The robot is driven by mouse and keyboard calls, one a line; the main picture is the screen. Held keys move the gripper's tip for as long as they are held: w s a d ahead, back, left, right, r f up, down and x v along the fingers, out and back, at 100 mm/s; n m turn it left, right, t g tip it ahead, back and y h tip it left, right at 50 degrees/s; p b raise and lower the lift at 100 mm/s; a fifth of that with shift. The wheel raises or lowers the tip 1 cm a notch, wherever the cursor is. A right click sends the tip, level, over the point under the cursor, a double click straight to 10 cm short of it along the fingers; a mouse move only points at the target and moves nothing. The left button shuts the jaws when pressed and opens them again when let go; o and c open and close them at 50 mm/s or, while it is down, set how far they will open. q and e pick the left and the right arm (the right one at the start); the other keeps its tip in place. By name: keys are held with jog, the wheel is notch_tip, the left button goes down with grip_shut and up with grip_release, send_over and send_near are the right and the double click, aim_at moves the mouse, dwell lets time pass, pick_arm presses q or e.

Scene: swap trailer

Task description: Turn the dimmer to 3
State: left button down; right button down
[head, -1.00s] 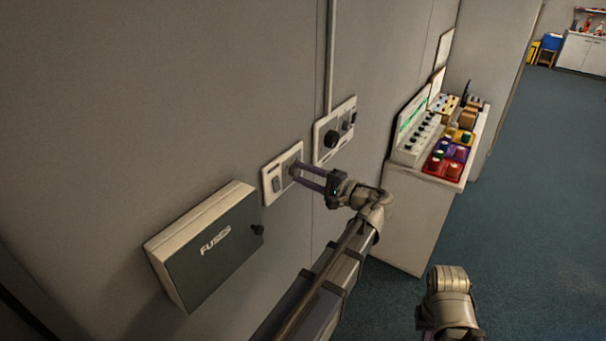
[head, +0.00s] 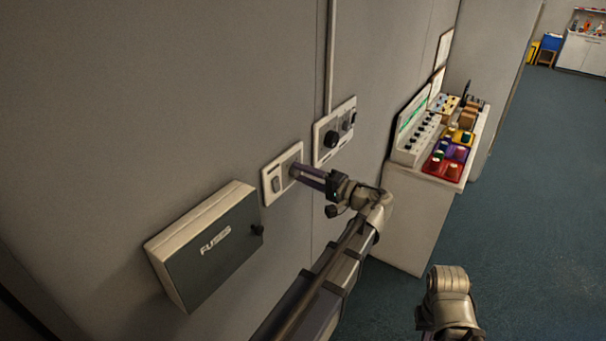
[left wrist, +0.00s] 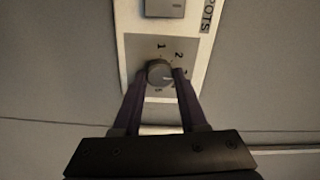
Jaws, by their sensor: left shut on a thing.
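The dimmer is a round grey knob (left wrist: 158,72) on a white wall plate, with the numbers 1 and 2 printed around it and further marks partly hidden by the finger on the right. A pale pointer line on the knob appears to point to the right, close to that finger; I cannot read the exact setting. My left gripper (head: 294,171) is shut on the knob, one finger on each side, as the left wrist view also shows. The plate (head: 284,192) carries a rocker switch (head: 276,184) beside the knob and a label ending in "POTS".
A fuse box (head: 205,250) is on the wall to the left. A second plate (head: 320,150) with a black knob (head: 331,139) is just right of the dimmer plate. A white cabinet (head: 410,220) with panels and coloured trays stands further right. The floor beyond is clear.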

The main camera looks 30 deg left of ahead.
pick_arm(q)
jog(key=shift+c, duration=2.2)
grip_release()
jog(key=d, duration=0.8)
jog(key=shift+s, duration=0.35)
jog(key=s+d+f+m+h+b, duration=0.1)
jog(key=s+f+h, duration=0.1)
jog(key=f, duration=0.4)
jog(key=s+d+f+m+h+b, duration=0.1)
jog(key=s+d+f+h+b, duration=0.15)
jog(key=f, duration=0.25)
jog(key=s+d+f+m+h+b, duration=0.1)
jog(key=s+d+f+h+b, duration=0.1)
jog(key=s+d+f+h, duration=0.4)
jog(key=s+d+f+m+g+h+b, duration=0.1)
jog(key=s+d+f+h, duration=0.4)
jog(key=d+f, duration=0.7)
jog(key=shift+s+d+f+m+h+b, duration=0.25)
jog(key=shift+s+d+m+h+b, duration=0.15)
jog(key=shift+d+h+b, duration=0.2)
